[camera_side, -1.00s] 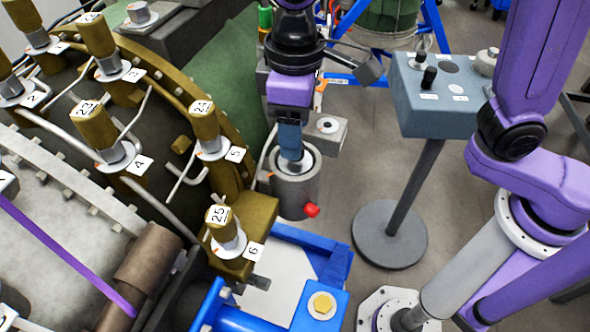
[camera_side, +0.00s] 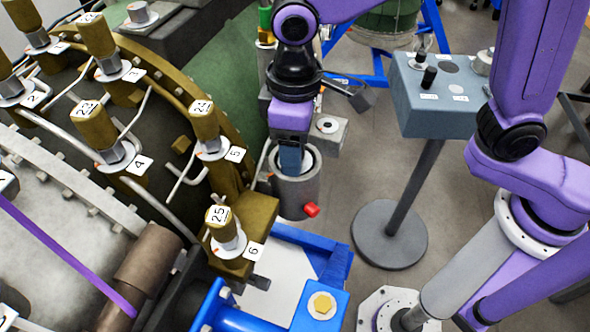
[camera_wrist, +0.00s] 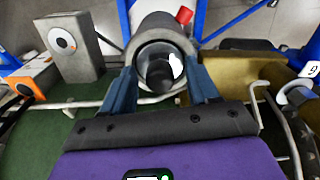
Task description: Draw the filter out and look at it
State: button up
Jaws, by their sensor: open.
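The filter (camera_wrist: 160,75) shows in the wrist view as a dark round top inside the open mouth of a grey cylindrical housing (camera_wrist: 152,28). In the side view the housing (camera_side: 297,197) stands upright beside the turbine, with a red fitting low on its right. My gripper (camera_side: 290,172) points straight down into the housing's mouth. In the wrist view its two blue fingers (camera_wrist: 160,68) are apart, one on each side of the filter's top. I cannot tell whether they touch it. In the side view the gripper hides the filter.
A grey block with a white disc (camera_side: 327,126) stands close behind the housing. The turbine casing with numbered brass fittings (camera_side: 226,230) is to the left. A blue frame (camera_side: 325,300) lies in front. A grey control pedestal (camera_side: 437,95) stands at the right, with clear floor around its base.

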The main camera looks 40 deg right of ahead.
grip_shut()
jog(key=shift+r, duration=0.65)
notch_tip(320, 180, up, 11)
jog(key=shift+f, duration=0.15)
dwell(1.8)
